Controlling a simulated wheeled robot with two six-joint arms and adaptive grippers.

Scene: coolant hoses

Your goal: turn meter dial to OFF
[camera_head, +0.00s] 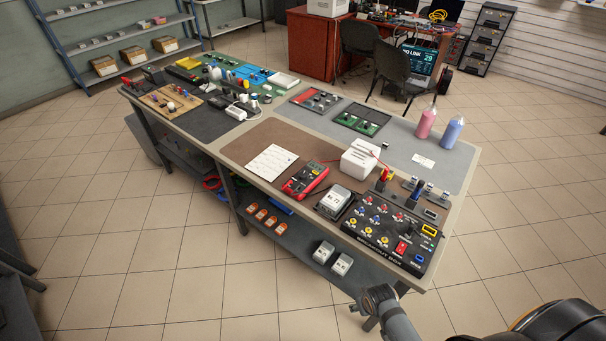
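A red multimeter (305,180) with a dark face lies flat on the brown mat (262,140) at the near side of the long workbench. Its dial is too small to read, so I cannot tell its setting. Neither of my grippers shows in the head view. A grey arm link of mine is at the bottom right, in front of the bench and away from the meter.
A white sheet (271,163) lies left of the meter. A grey-white box (335,202), a white toaster-like device (361,160) and a black control panel (392,233) stand to its right. Pink (426,123) and blue (452,134) bottles are behind. The floor in front is clear.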

